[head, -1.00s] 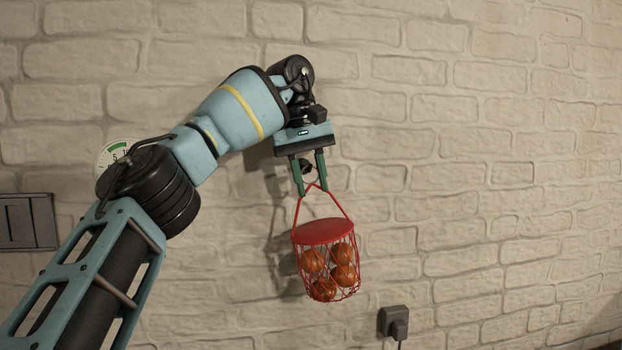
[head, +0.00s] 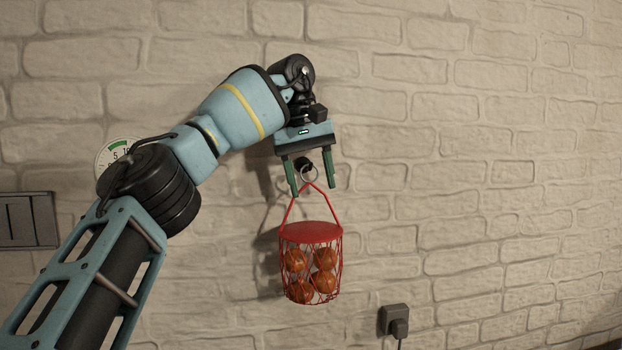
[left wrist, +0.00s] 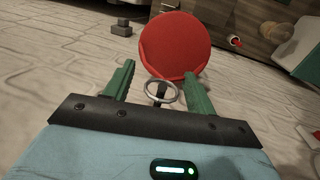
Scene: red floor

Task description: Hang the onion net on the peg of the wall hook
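The onion net (head: 311,235) is a red mesh bag with a red top and several orange-brown onions. It hangs by its red straps from a metal ring (head: 317,173). The ring is at the black peg of the wall hook (head: 303,162), and appears to be around it. My left gripper (head: 313,189) is open, with one green finger on each side of the ring and peg. The hook's base is mostly hidden.
A power outlet with a plug (head: 395,320) is on the brick wall, low to the right. A round dial (head: 113,152) and a dark panel (head: 28,220) are at the left, near my arm. The wall to the right is clear.

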